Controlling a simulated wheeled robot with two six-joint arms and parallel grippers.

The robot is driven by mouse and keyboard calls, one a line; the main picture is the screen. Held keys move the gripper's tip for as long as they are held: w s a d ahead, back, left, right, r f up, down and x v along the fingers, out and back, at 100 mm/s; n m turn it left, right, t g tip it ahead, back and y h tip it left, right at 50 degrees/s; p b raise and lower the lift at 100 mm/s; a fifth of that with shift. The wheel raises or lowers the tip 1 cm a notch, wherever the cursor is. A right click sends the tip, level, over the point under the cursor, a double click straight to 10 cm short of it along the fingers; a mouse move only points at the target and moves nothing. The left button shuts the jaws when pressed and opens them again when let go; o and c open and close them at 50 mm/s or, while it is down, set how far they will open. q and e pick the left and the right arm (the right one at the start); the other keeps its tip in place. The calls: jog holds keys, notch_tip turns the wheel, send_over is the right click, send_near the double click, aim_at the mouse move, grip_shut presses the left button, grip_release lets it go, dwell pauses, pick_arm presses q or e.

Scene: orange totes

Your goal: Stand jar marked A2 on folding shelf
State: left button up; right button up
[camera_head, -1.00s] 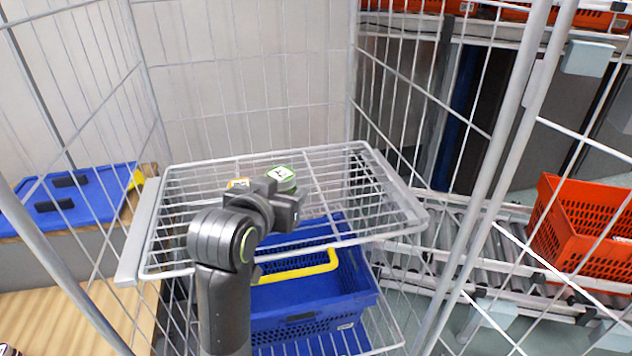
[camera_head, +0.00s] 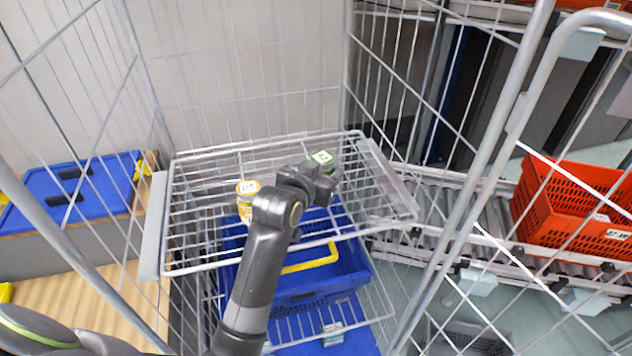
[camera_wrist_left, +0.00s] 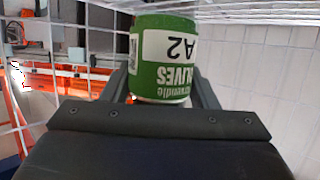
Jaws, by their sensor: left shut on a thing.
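The jar marked A2 (camera_wrist_left: 163,60) is green with a white label reading A2 and olives. It appears upside down in the left wrist view, between the fingers of my left gripper (camera_wrist_left: 160,88). In the head view the jar's white-topped lid (camera_head: 322,157) shows just beyond my left gripper (camera_head: 326,176), which is shut on it. They are over the right half of the white wire folding shelf (camera_head: 215,262). I cannot tell whether the jar's base touches the wires. My right gripper is not in view.
A blue basket (camera_head: 345,270) with a yellow handle is below. Wire cage walls enclose the shelf. An orange tote (camera_head: 570,215) sits on rollers at right.

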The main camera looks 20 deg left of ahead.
pick_arm(q)
notch_tip(320, 180, down, 4)
jog(key=shift+d+r+p, duration=0.15)
jog(key=shift+r+p, duration=0.1)
jog(key=shift+p, duration=0.2)
jog(key=shift+f, duration=0.35)
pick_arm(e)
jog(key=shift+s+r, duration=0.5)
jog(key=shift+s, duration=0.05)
pick_arm(q)
jog(key=shift+f, duration=0.1)
jog(key=o, duration=1.2)
jog(key=shift+f, duration=0.1)
